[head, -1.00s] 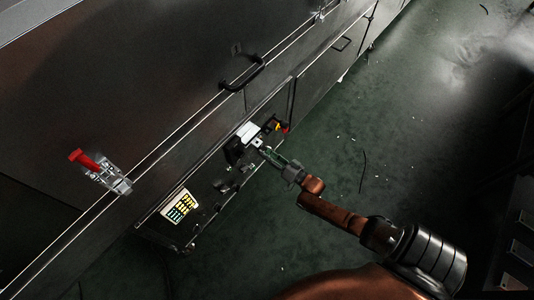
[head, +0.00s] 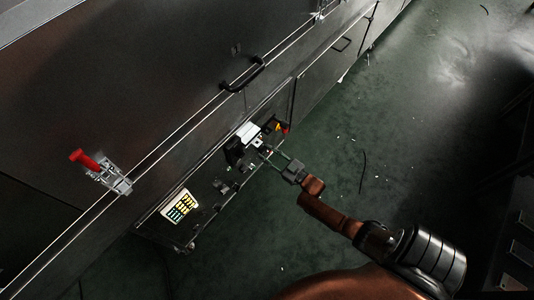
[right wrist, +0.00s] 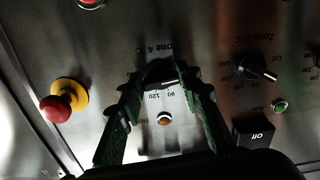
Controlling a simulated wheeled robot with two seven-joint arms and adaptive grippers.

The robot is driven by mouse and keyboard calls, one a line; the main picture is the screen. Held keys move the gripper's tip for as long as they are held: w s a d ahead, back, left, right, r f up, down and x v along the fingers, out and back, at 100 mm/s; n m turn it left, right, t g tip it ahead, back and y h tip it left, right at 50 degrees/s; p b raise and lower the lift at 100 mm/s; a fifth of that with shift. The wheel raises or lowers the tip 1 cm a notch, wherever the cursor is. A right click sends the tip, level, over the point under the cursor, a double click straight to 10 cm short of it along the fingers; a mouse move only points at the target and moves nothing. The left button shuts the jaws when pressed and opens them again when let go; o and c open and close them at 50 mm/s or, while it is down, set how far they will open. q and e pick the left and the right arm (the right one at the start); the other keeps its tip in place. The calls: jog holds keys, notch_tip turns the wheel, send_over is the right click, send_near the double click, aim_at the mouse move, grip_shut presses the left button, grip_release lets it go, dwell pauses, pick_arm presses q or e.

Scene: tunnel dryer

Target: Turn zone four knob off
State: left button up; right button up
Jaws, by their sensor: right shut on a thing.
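The zone four knob (right wrist: 160,74) is a dark round knob under the "Zone 4 °C" lettering in the right wrist view. A pale pointer mark shows on it, lying roughly sideways; the scale around it is partly hidden by my fingers. My right gripper (right wrist: 161,76) has its green fingers on either side of the knob and is shut on it. In the head view my right gripper (head: 269,157) reaches the control panel from the lower right, and the knob is too small to make out. My left gripper is not in view.
A red emergency stop (right wrist: 62,106) on a yellow base is left. An orange lamp (right wrist: 165,118) lies between my fingers.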

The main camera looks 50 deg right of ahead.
jog(key=shift+s+a+f+n, duration=0.1)
jog(key=shift+f+n, duration=0.05)
jog(key=shift+n, duration=0.15)
jog(key=o, duration=1.2)
jog(key=shift+c, duration=0.2)
jog(key=s+d, duration=0.1)
jog(key=s, duration=1.1)
jog(key=shift+w, duration=0.1)
